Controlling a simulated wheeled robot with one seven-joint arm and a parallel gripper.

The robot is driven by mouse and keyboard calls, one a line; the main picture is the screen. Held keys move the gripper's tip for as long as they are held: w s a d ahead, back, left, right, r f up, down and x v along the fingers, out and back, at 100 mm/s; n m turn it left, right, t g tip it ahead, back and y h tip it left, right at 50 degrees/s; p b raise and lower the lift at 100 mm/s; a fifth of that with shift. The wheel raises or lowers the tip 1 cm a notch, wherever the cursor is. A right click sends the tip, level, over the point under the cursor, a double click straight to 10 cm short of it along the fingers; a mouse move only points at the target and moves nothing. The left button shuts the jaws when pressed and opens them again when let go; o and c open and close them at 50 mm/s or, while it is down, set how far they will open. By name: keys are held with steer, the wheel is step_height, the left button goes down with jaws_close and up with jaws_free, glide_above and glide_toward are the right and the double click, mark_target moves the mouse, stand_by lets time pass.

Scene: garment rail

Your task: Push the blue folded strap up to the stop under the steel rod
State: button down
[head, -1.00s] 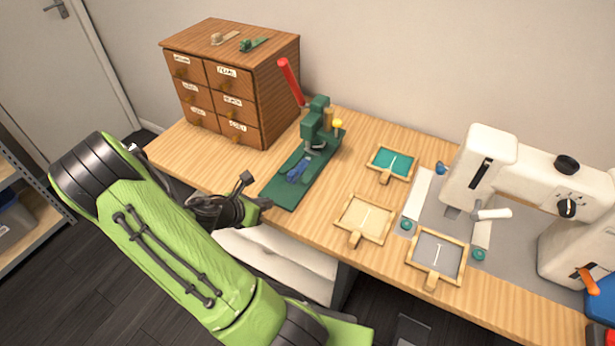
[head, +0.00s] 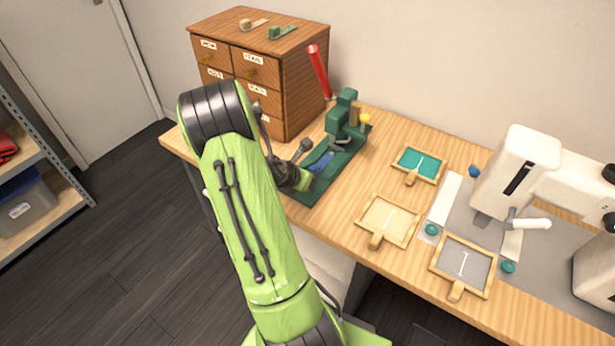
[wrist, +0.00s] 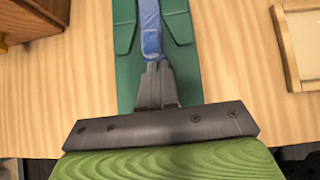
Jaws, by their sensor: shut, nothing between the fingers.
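The blue folded strap (head: 321,161) lies on the green base (head: 309,196) of the press, in front of its head. In the wrist view the strap (wrist: 151,30) runs away from my fingertips along the middle of the green base (wrist: 128,75). My gripper (head: 305,179) is shut and empty, at the strap's near end; in the wrist view its tips (wrist: 157,68) meet or nearly meet that end. I cannot tell if they touch. The press's green head (head: 346,118) stands over the far part of the base. The stop and steel rod cannot be made out clearly.
A red lever (head: 319,72) rises behind the press, next to the wooden drawer cabinet (head: 305,85). Small framed trays, one teal (head: 418,163), one cream (head: 388,220) and one grey (head: 463,264), lie to the right. A white sewing machine (head: 520,170) stands farther right.

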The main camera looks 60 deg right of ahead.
mark_target(317, 167)
steer(key=shift+d, duration=0.45)
steer(key=d, duration=0.1)
steer(key=d+p, duration=0.1)
steer(key=d, duration=0.1)
steer(key=shift+s+r+p, duration=0.15)
steer(key=shift+s+p, duration=0.1)
steer(key=shift+p, duration=0.1)
steer(key=shift+d, duration=0.25)
steer(key=shift+a, duration=0.1)
